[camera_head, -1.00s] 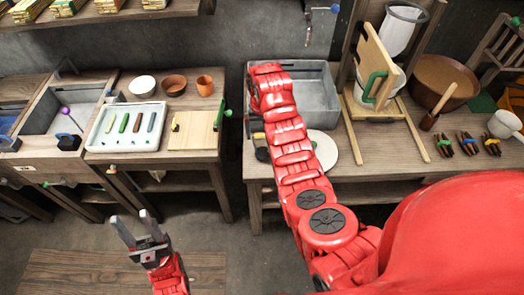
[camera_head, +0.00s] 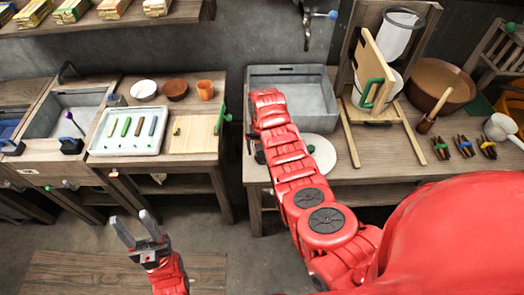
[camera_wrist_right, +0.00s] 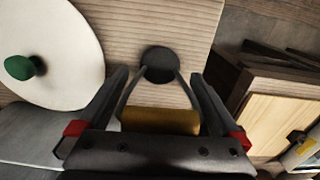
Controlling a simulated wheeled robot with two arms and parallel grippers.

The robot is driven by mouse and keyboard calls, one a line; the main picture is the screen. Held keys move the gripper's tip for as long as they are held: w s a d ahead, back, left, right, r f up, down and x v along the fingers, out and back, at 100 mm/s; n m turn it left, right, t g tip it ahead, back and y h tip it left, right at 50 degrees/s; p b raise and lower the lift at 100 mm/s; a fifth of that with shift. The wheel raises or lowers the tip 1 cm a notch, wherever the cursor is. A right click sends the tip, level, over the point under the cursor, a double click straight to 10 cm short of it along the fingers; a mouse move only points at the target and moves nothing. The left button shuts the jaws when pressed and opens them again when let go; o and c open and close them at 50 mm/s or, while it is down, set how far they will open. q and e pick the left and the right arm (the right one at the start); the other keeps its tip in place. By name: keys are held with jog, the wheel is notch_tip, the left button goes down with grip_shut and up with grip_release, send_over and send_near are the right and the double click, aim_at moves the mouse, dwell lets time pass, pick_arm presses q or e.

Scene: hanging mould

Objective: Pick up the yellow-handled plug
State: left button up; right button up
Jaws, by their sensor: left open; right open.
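The yellow-handled plug has a round black disc, a bent wire bail and a yellow-brown cylindrical grip (camera_wrist_right: 160,121). It rests on the wooden bench top, and its dark disc edge shows beside my arm in the head view (camera_head: 260,157). My right gripper (camera_wrist_right: 159,78) is open, with one finger on either side of the plug's handle. I cannot tell whether the fingers touch it. In the head view my right arm largely hides this gripper. My left gripper (camera_head: 136,226) is open and empty, low at the left, away from the benches.
A white disc with a green knob (camera_wrist_right: 60,50) lies beside the plug. A grey basin (camera_head: 310,92) stands behind my right arm. A wooden frame with a green handle (camera_head: 378,85) stands to the right. The left bench holds a white tray (camera_head: 128,149) and several bowls.

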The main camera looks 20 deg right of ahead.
jog(key=c, duration=1.1)
jog(key=shift+r, duration=0.15)
